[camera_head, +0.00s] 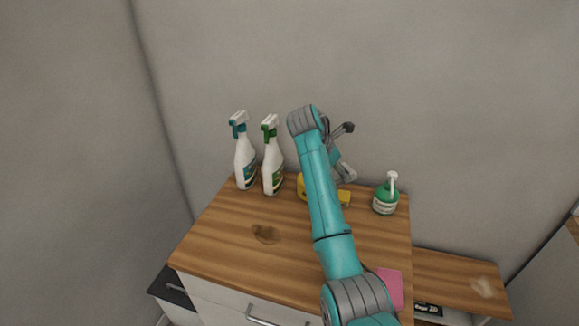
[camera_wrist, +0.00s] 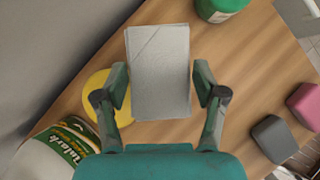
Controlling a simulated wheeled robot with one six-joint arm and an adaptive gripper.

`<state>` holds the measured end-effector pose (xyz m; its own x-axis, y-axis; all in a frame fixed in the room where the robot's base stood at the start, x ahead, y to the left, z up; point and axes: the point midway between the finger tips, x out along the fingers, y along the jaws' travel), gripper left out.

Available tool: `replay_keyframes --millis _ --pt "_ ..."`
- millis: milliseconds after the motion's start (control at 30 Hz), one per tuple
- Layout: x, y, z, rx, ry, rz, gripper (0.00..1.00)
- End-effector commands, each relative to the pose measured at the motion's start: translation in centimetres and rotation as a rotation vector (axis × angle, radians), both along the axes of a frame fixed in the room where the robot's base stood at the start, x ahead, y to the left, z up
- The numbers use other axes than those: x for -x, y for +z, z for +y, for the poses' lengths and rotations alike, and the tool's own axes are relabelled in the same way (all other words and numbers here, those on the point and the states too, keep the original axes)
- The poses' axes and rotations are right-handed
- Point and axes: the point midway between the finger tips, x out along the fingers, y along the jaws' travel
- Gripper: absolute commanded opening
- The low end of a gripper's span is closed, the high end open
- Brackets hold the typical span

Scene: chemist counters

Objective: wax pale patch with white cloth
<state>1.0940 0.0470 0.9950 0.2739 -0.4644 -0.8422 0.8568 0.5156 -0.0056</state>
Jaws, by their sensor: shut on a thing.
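My gripper (camera_head: 346,151) is over the back of the wooden counter, mostly behind my arm in the head view. In the wrist view my gripper (camera_wrist: 160,88) has a finger on each side of the white cloth (camera_wrist: 160,62), a pale grey-white rectangular block shape, and is shut on it. I cannot make out the cloth clearly in the head view. The pale patch (camera_head: 482,287) is a whitish smudge on the lower wooden surface at the right, well away from my gripper. A dark brown stain (camera_head: 265,234) marks the higher counter.
Two spray bottles (camera_head: 245,160) (camera_head: 272,165) stand at the back left. A yellow item (camera_head: 308,188) lies behind my arm. A green pump bottle (camera_head: 385,195) stands right of it. A pink sponge (camera_head: 390,287) is near the right edge; a grey block (camera_wrist: 272,138) shows in the wrist view.

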Motion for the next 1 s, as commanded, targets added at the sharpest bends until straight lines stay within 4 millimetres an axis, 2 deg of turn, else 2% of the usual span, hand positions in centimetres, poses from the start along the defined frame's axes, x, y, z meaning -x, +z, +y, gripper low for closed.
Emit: replay_keyframes --millis 33,100,233,467,1000 --pt "0.1 -0.2 -1.5 0.001 -0.026 0.001 0.42" --pt "0.2 -0.4 -2.9 0.001 -0.049 0.000 0.42" --pt "0.3 -0.6 -4.1 0.002 -0.072 -0.001 0.42" --pt "0.3 -1.5 -4.1 0.002 -0.072 -0.001 0.42" --pt "0.3 -6.2 -4.0 0.002 -0.069 0.000 0.42"
